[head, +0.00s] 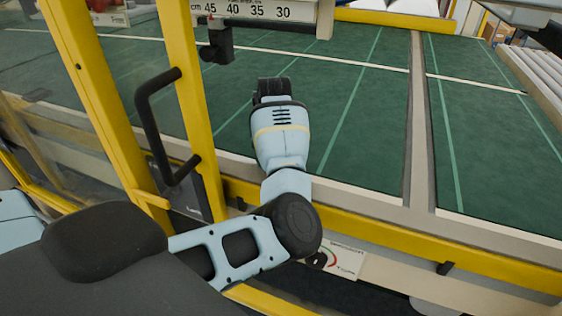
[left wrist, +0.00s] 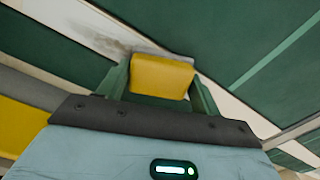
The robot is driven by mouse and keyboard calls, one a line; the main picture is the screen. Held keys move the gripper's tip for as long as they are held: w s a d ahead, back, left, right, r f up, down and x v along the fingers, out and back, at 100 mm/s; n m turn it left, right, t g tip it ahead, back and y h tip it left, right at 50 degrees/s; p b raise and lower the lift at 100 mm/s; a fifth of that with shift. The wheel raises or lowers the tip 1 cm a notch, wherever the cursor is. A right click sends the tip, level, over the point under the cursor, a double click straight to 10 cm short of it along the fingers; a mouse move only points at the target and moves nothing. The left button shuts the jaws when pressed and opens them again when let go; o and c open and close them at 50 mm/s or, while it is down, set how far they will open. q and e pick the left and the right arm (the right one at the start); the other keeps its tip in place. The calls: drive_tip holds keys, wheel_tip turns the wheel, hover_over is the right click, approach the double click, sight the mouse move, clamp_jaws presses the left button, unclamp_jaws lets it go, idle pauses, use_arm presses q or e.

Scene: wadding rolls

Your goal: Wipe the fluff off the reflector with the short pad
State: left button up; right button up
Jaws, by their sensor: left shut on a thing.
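My left gripper (head: 272,88) reaches over the green conveyor bed in the head view, and its fingertips are not clear there. In the left wrist view its two green fingers are shut on a short yellow pad (left wrist: 160,78) with a pale grey far edge. Just beyond the pad is a grey, fluffy-looking smudge (left wrist: 116,42) on a pale strip (left wrist: 75,20). I cannot tell whether this strip is the reflector, or whether the pad touches it. The pad and smudge are hidden in the head view. My right gripper is not in view.
A yellow post with a black handle (head: 148,125) stands left of my arm. A black sensor (head: 216,45) hangs below a ruler (head: 250,12) near the gripper. A yellow rail (head: 400,240) runs along the front. The green bed (head: 370,130) to the right is clear.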

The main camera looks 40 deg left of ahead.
sight(249, 163)
use_arm(q)
drive_tip(key=shift+s+a, duration=0.15)
drive_tip(key=shift+a, duration=0.35)
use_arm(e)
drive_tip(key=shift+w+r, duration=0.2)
use_arm(q)
drive_tip(key=shift+a, duration=0.1)
drive_tip(key=shift+s+a, duration=0.25)
drive_tip(key=shift+a, duration=0.6)
drive_tip(key=shift+s+a+f+p, duration=0.2)
drive_tip(key=shift+a+p, duration=0.1)
drive_tip(key=shift+a, duration=0.5)
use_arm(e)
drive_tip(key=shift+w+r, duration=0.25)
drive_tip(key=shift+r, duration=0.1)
use_arm(q)
drive_tip(key=shift+s+a+r, duration=0.1)
drive_tip(key=shift+s+a, duration=0.1)
drive_tip(key=shift+a, duration=0.65)
drive_tip(key=shift+s+a, duration=0.2)
drive_tip(key=shift+a, duration=0.75)
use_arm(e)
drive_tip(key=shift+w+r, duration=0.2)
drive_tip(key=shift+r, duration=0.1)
